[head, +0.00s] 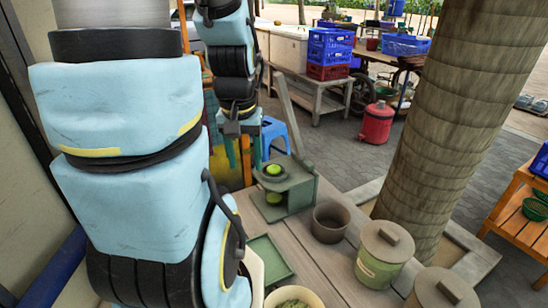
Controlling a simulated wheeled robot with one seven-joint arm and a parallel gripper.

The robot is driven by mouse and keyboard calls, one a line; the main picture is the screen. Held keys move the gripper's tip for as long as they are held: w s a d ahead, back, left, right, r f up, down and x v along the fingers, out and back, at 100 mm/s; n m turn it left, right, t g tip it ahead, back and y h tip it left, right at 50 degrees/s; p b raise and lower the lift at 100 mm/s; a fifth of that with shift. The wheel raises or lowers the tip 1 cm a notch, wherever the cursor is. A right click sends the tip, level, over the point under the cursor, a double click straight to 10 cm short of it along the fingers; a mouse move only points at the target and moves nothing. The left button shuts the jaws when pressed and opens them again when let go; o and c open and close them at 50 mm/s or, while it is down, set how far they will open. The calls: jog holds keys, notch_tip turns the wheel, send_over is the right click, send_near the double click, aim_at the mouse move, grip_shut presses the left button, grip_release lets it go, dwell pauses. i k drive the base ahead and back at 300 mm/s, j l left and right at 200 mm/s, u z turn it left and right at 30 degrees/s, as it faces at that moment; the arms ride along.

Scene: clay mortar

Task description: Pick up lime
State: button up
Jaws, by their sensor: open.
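A bright green round thing that looks like the lime (274,170) sits on top of a dark green stand (298,190) on the wooden table. I cannot tell from this view whether both are limes. My gripper (241,172) points down, just left of the stand, apart from the upper green thing in the picture. It is open, with nothing seen between its fingers. The fingertips are hard to make out against the colourful background.
A dark clay pot (330,222) stands right of the stand. Lidded jars (380,255) stand at the front right. A green tray (268,258) and a bowl with green contents (294,297) lie in front. A thick trunk (445,110) rises at the right.

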aim_at(272, 170)
jog(key=i+j+z, duration=0.15)
jog(key=j, duration=0.25)
jog(key=j+z, duration=0.15)
jog(key=j, duration=0.3)
jog(key=i+j+z, duration=0.15)
jog(key=j, duration=0.3)
